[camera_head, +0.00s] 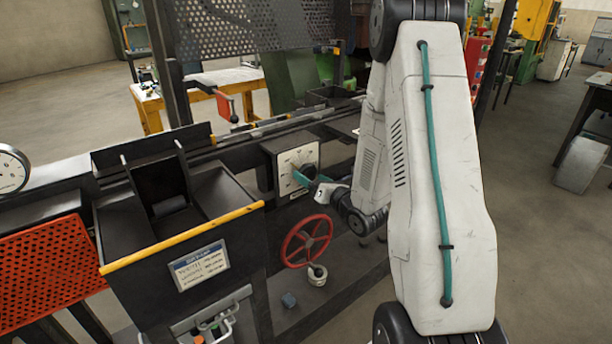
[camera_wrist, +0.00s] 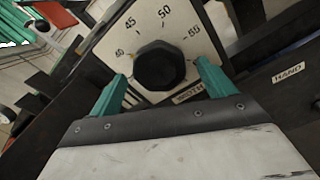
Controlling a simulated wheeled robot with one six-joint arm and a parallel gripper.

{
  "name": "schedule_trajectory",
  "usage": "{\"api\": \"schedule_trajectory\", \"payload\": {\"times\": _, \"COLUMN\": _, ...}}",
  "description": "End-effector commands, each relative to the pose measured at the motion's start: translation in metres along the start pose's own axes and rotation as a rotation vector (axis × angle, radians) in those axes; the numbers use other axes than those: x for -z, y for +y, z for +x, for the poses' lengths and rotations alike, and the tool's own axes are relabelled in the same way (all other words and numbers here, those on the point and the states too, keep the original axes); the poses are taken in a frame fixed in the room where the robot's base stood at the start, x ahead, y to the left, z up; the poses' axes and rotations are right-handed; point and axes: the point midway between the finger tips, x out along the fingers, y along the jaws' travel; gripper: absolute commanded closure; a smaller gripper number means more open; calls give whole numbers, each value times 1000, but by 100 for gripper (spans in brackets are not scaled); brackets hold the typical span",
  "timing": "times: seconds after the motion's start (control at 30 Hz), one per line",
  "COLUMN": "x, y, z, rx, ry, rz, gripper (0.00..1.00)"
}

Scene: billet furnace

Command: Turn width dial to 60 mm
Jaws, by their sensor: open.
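The width dial is a black knob (camera_wrist: 158,66) on a pale scale plate (camera_wrist: 188,22), seen tilted in the wrist view. In the head view the dial plate (camera_head: 297,167) sits on a dark box on the machine's front. My gripper (camera_wrist: 160,85) has two teal fingers, open, one on each side of the knob in the wrist view. I cannot tell whether they touch it. In the head view my gripper (camera_head: 305,180) is at the plate, covering part of the knob.
A red handwheel (camera_head: 306,240) is just below the dial. A dark bin with a yellow edge (camera_head: 185,237) stands to the left. A label reading HAND (camera_wrist: 289,73) is right of the plate.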

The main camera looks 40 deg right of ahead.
Motion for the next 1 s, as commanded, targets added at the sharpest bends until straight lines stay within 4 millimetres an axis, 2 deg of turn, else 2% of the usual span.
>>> {"api": "schedule_trajectory", "payload": {"times": 0.1, "x": 0, "y": 1, "z": 18, "rx": -2, "ry": 0, "rz": -1, "gripper": 18}}
{"api": "schedule_trajectory", "payload": {"times": 0.2, "x": 0, "y": 1, "z": 27, "rx": -2, "ry": 0, "rz": -1, "gripper": 18}}
{"api": "schedule_trajectory", "payload": {"times": 0.53, "x": 0, "y": 0, "z": 32, "rx": 1, "ry": 0, "rz": 2, "gripper": 18}}
{"api": "schedule_trajectory", "payload": {"times": 0.57, "x": 0, "y": 0, "z": 32, "rx": 1, "ry": 0, "rz": 2, "gripper": 21}}
{"api": "schedule_trajectory", "payload": {"times": 0.7, "x": 0, "y": 0, "z": 32, "rx": 1, "ry": 0, "rz": 1, "gripper": 60}}
{"api": "schedule_trajectory", "payload": {"times": 0.73, "x": 0, "y": 0, "z": 32, "rx": 1, "ry": 0, "rz": 1, "gripper": 63}}
{"api": "schedule_trajectory", "payload": {"times": 1.0, "x": 0, "y": 2, "z": 32, "rx": -1, "ry": 1, "rz": 18, "gripper": 62}}
